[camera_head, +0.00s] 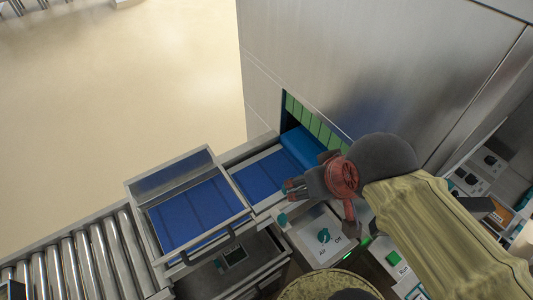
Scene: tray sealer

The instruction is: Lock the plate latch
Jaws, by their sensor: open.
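My gripper (317,207) is above the right end of the blue conveyor, beside the machine's opening. It looks open, with one finger reaching left and the other pointing down toward the Air panel. I see nothing held between the fingers. A small teal part (283,218) sits at the conveyor's near edge, just left of the Air panel. A teal knob (323,236) is on the white Air panel, below my gripper. I cannot tell for sure which part is the plate latch, and my gripper and arm hide some of this area.
A tilted clear-framed guard (172,175) stands over the blue belt (190,215) at the left. Metal rollers (85,260) lie at the lower left. The steel housing (350,70) with green strips (312,118) rises behind. A Run panel (398,265) is at the lower right.

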